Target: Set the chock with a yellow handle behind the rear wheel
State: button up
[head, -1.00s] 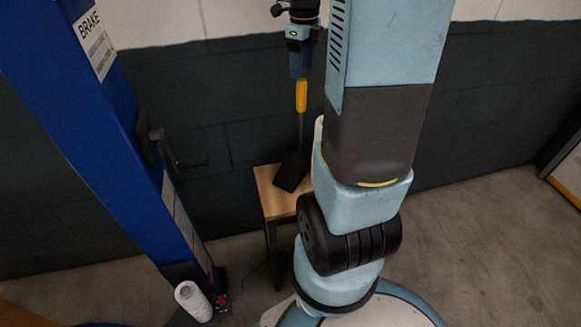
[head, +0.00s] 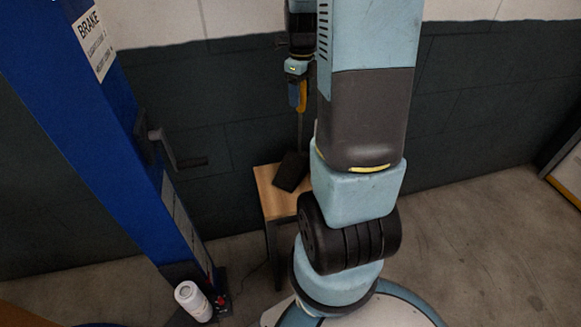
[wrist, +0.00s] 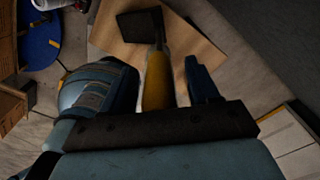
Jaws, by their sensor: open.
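The chock (head: 291,171) is a black wedge with an upright rod and a yellow handle (head: 302,97). It stands on a small wooden-topped table (head: 266,188) against the dark wall. My gripper (head: 298,98) is open and points down at the handle's height. In the wrist view the yellow handle (wrist: 157,80) lies between the two blue fingers of my gripper (wrist: 172,88), with the black wedge (wrist: 140,24) beyond on the wood top (wrist: 190,50). Whether a finger touches the handle cannot be told. No wheel is recognisable.
A blue post (head: 90,120) with a BRAKE label and a crank handle (head: 178,162) stands left of the table. A white canister (head: 192,301) is at its foot. Bare concrete floor (head: 480,240) lies to the right.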

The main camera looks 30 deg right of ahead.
grip_shut()
dwell(0.4)
dwell(0.9)
